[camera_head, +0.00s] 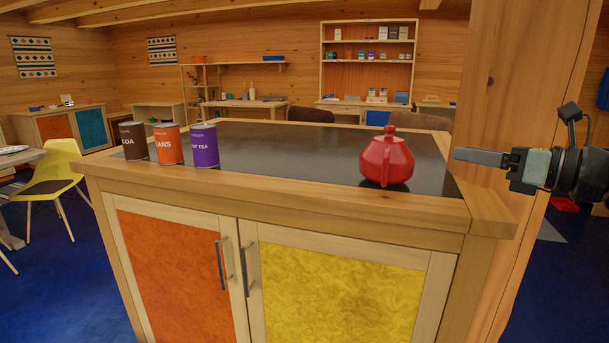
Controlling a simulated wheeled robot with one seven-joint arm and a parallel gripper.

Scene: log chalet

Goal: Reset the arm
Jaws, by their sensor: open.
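My gripper (482,157) is at the right edge of the view, pointing left, over the right end of the counter. It is seen side-on, open, with nothing between its fingers. A red teapot (387,158) stands upright on the dark counter top to the left of my gripper, apart from it. The counter (290,189) has a wooden rim, with an orange door and a yellow door below.
A brown can (133,141), an orange can (168,145) and a purple can (204,146) stand at the counter's left end. The middle of the top is clear. A wooden post (513,75) rises behind my gripper. A yellow chair (61,163) stands at left.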

